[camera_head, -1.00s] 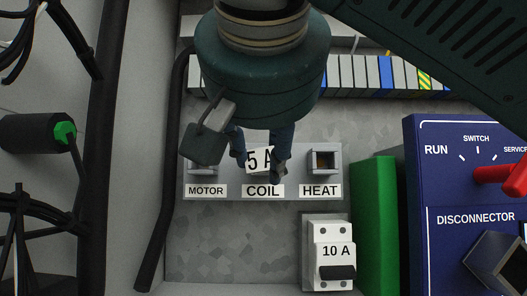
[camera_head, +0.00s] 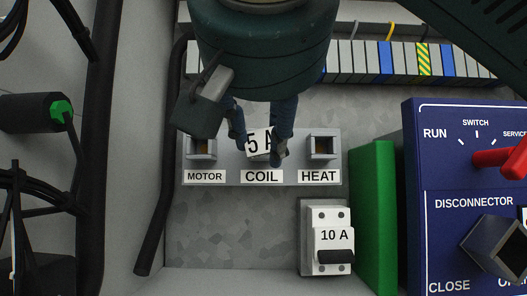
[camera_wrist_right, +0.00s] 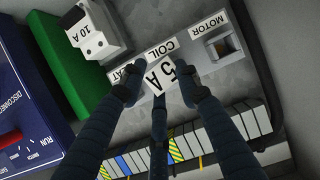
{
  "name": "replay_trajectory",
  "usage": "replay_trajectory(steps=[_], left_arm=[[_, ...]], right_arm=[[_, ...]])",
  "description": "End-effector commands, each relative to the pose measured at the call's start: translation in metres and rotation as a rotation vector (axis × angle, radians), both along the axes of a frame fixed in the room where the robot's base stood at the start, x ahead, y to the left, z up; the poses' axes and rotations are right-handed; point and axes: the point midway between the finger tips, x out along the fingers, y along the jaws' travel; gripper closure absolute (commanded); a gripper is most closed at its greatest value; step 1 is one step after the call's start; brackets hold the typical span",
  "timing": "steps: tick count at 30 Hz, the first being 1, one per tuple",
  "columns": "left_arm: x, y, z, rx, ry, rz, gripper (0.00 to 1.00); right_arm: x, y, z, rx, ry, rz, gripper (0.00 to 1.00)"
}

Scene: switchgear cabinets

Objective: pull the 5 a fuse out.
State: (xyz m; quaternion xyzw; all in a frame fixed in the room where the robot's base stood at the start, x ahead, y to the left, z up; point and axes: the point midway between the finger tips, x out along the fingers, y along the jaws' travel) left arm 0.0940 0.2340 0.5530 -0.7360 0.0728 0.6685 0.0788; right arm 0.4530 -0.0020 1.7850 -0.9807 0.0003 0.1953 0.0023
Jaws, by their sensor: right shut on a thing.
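The 5 A fuse (camera_head: 259,143) has a white label and sits a little tilted between the fingers of my right gripper (camera_head: 260,152), in front of the COIL place of the grey fuse block (camera_head: 224,172). My right gripper is shut on the fuse. In the right wrist view the fuse label (camera_wrist_right: 160,76) shows between the fingertips (camera_wrist_right: 160,94). The COIL socket is hidden behind fuse and fingers, so I cannot tell how deep the fuse sits. My left gripper is not in view.
Empty MOTOR (camera_head: 201,147) and HEAT (camera_head: 321,147) sockets flank the fuse. Below right are a 10 A breaker (camera_head: 333,240), a green block (camera_head: 372,215) and a blue disconnector panel (camera_head: 465,190) with a red handle. A terminal row (camera_head: 370,62) runs above. Black cables stand at left.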

Motion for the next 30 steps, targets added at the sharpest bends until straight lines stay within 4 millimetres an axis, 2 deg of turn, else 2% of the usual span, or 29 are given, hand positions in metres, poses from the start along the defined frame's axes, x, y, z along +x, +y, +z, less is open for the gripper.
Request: replay_trajectory(steps=[21, 30], left_arm=[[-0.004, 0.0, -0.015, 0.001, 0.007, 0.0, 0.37], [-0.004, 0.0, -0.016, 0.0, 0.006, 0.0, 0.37]], right_arm=[[-0.037, 0.001, -0.002, -0.002, 0.002, 0.004, 1.0], [-0.043, -0.001, -0.001, -0.001, 0.002, 0.001, 1.0]])
